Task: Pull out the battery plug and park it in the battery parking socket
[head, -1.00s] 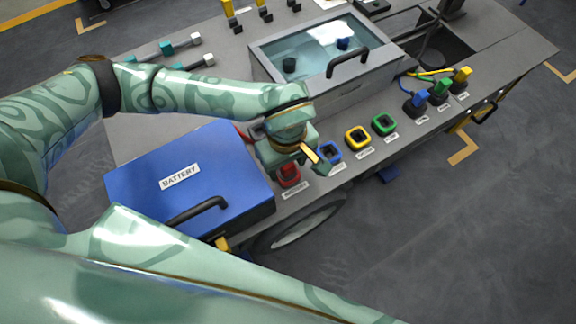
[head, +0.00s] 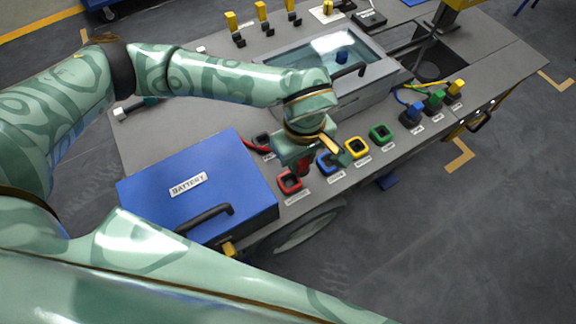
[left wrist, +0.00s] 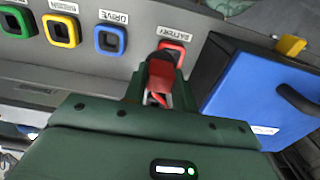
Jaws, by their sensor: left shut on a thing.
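My left gripper (head: 302,160) is shut on the red battery plug (head: 303,166), just above the deck and behind the red-rimmed socket. The plug also shows between the jaws in the left wrist view (left wrist: 160,76). The red-rimmed socket (head: 289,182) shows a dark, empty opening; in the left wrist view (left wrist: 178,48) it has a BATTERY label and the plug partly covers it. A red cable (head: 252,146) runs on the deck left of the gripper. A dark socket (head: 263,139) with a white label sits there, partly hidden; its label is unreadable. My right gripper is not in view.
A blue battery box (head: 205,180) with a black handle stands left of the sockets. Blue (head: 326,163), yellow (head: 357,147) and green (head: 381,134) sockets continue to the right. A clear-lidded box (head: 340,85) stands behind. Other coloured plugs (head: 436,101) stand at the right.

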